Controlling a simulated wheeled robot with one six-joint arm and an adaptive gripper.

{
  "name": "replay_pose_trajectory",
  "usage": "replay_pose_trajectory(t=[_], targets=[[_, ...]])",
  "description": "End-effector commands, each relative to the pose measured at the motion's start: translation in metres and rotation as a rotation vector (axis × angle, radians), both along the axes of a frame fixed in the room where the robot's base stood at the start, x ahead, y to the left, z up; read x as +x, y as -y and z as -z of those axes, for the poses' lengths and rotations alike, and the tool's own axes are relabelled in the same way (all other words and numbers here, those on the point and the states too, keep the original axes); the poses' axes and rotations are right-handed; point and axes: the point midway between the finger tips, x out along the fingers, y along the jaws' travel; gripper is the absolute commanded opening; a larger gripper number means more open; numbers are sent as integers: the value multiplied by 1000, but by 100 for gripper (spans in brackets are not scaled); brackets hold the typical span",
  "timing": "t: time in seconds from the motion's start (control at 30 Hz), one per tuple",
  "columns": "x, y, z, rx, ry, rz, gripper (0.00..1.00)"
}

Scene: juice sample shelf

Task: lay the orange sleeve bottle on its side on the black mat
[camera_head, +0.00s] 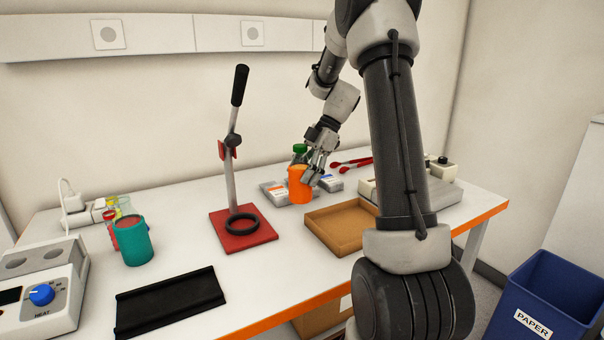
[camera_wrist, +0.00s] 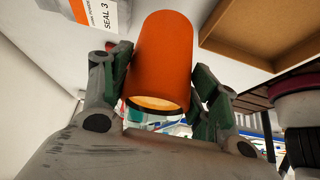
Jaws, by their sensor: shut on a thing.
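The orange sleeve bottle (camera_head: 301,186) looks upright at the back of the table, among the flat packets. My gripper (camera_head: 317,168) reaches it from above and behind, and its fingers are shut on it. In the wrist view the orange sleeve bottle (camera_wrist: 163,58) sits between both fingers of my gripper (camera_wrist: 163,95), with a pale orange round end facing the camera. I cannot tell whether its far end touches the table. The black mat (camera_head: 170,302) lies empty at the front left of the table, well away from my gripper.
A green-capped bottle (camera_head: 299,149) stands just behind. A brown tray (camera_head: 342,226) is in front to the right. A red press stand (camera_head: 243,230) with a tall lever rises between the bottle and the mat. A teal cup (camera_head: 133,242) and a heater (camera_head: 42,292) are left.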

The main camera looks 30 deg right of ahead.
Motion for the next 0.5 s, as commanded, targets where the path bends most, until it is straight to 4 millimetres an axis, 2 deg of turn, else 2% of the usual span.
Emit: replay_pose_trajectory(t=[0.17, 0.5], targets=[[1, 8, 0, 0, 0, 1, 16], [1, 37, 0, 0, 0, 1, 16]])
